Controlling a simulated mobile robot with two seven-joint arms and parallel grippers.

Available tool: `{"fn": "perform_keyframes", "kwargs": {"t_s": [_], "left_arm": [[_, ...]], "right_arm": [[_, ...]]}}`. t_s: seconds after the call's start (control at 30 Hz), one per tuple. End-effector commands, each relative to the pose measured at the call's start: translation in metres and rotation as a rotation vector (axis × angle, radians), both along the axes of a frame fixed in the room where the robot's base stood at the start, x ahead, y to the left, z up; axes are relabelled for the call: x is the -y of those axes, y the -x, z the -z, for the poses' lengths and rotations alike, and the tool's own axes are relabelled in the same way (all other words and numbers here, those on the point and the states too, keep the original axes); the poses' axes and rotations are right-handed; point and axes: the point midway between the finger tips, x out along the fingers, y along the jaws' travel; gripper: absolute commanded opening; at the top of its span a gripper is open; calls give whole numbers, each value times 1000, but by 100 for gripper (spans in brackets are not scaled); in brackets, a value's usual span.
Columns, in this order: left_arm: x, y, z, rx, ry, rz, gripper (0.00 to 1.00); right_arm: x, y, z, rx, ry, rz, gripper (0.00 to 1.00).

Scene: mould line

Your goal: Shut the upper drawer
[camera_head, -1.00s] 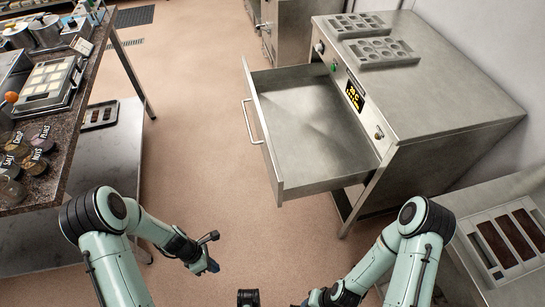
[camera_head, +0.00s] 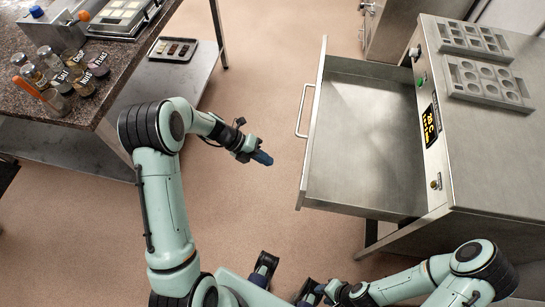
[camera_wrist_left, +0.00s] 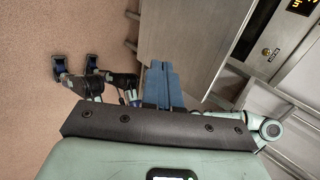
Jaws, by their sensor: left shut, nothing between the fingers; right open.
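The upper drawer (camera_head: 365,150) is a grey steel drawer pulled well out of the steel cabinet (camera_head: 500,170), open and empty. Its front panel faces left and carries a bar handle (camera_head: 303,112). My left gripper (camera_head: 265,158) is shut and empty, left of the drawer front and a little below the handle in the head view, with a gap between them. In the left wrist view its blue fingers (camera_wrist_left: 161,84) lie together in front of a grey steel panel that looks like the drawer front (camera_wrist_left: 185,35). My right gripper (camera_head: 287,277) is open near the bottom of the head view, away from the drawer.
The floor (camera_head: 255,80) between is clear.

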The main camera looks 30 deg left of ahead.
Motion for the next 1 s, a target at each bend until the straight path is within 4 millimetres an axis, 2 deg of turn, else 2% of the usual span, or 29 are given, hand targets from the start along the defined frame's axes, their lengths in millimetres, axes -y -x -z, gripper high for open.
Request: {"fn": "perform_keyframes", "kwargs": {"t_s": [0.1,0.33,0.5,0.6,1.0], "left_arm": [[20,-4,20,-3,2,5,0],[54,-14,53,-2,1,5,0],[78,-22,50,2,1,6,0],[86,-24,50,2,0,4,0],[91,-26,50,2,-2,3,0]], "right_arm": [[0,2,5,-2,0,0,40],[0,4,12,-5,1,0,40],[0,4,12,-5,0,1,40],[0,4,12,-5,1,0,40],[0,4,12,-5,1,0,40]]}}
